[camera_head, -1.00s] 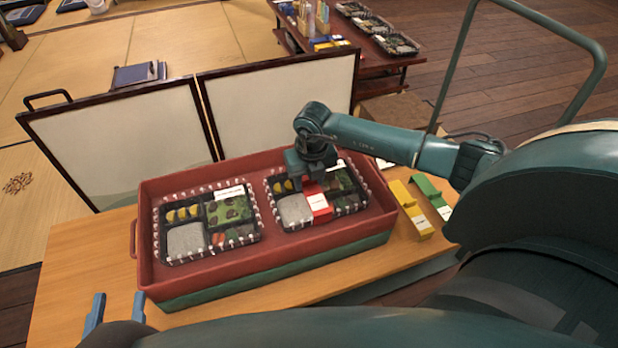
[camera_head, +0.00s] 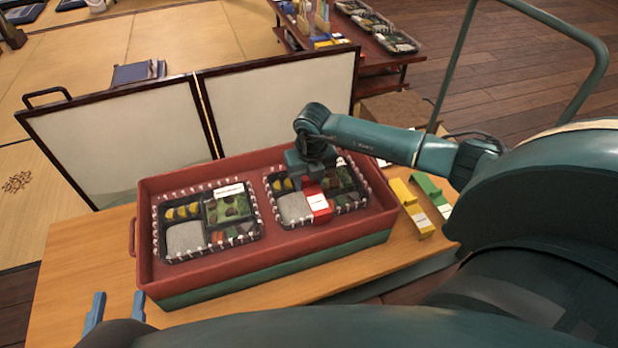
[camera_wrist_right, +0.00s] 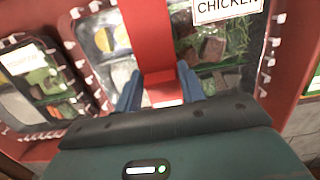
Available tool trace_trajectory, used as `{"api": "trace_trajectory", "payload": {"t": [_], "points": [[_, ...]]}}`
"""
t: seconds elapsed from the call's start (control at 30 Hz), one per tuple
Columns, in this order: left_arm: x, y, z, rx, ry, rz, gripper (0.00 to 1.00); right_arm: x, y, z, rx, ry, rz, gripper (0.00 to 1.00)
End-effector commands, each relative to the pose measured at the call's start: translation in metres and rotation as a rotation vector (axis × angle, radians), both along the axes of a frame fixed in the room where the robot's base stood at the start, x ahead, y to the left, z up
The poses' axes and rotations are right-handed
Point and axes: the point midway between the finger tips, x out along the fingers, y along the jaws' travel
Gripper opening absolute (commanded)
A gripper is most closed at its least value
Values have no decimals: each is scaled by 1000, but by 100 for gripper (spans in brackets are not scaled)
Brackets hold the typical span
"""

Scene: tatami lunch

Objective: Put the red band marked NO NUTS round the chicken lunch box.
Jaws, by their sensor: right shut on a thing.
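The red band (camera_head: 319,204) lies across the middle of the right-hand lunch box (camera_head: 293,208) in the crate. In the right wrist view the band (camera_wrist_right: 149,40) runs up from between my blue fingertips. The label on this box (camera_wrist_right: 225,9) reads CHICKEN. My right gripper (camera_wrist_right: 158,88) is shut on the band, just over the box. It also shows in the head view (camera_head: 310,182), where it hides part of the band and box. I cannot tell whether the band passes under the box. My left gripper (camera_head: 115,310) is open and empty at the bottom left.
A red crate (camera_head: 145,235) holds both boxes; a second lunch box (camera_head: 185,240) sits on the left. Yellow (camera_head: 410,208) and green (camera_head: 432,195) bands lie on the table to the right. A folding screen (camera_head: 110,135) stands behind. The table's left part is clear.

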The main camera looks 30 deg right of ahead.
Motion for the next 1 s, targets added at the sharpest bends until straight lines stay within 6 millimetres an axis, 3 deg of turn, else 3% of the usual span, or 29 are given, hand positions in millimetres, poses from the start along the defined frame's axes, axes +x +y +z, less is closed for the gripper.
{"api": "trace_trajectory", "payload": {"t": [0.47,0.5,0.8,1.0], "points": [[0,0,-1,0,1,0,36,0,0,-2,0,0,0,30],[0,0,-1,0,1,0,36,0,0,-2,0,0,0,40],[0,0,-1,0,1,-1,36,0,0,-2,0,0,0,64],[0,0,-1,0,1,-1,36,0,0,-2,0,0,0,68]]}}
